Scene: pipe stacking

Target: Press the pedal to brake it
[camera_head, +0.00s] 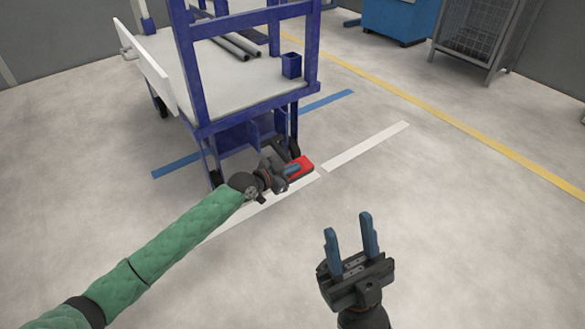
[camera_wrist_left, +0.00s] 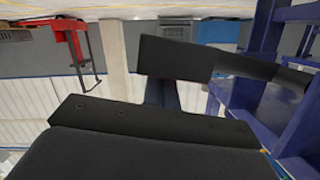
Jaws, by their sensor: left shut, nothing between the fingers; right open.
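The red pedal (camera_head: 305,164) sits low at the near corner of the blue cart (camera_head: 255,122), close to the floor. My left gripper (camera_head: 293,169) is shut and empty, with its blue fingers over the left part of the pedal in the head view. I cannot tell whether the fingers touch the pedal. In the left wrist view the black gripper body hides most of the fingers (camera_wrist_left: 162,92), and I do not see the pedal there. My right gripper (camera_head: 350,236) is open and empty, above bare floor to the right.
The cart carries grey pipes (camera_head: 238,44) and a small blue holder (camera_head: 291,65) on its deck. A white line (camera_head: 365,146) and a blue line (camera_head: 327,104) mark the floor. A wire cage (camera_head: 478,32) stands at the back right.

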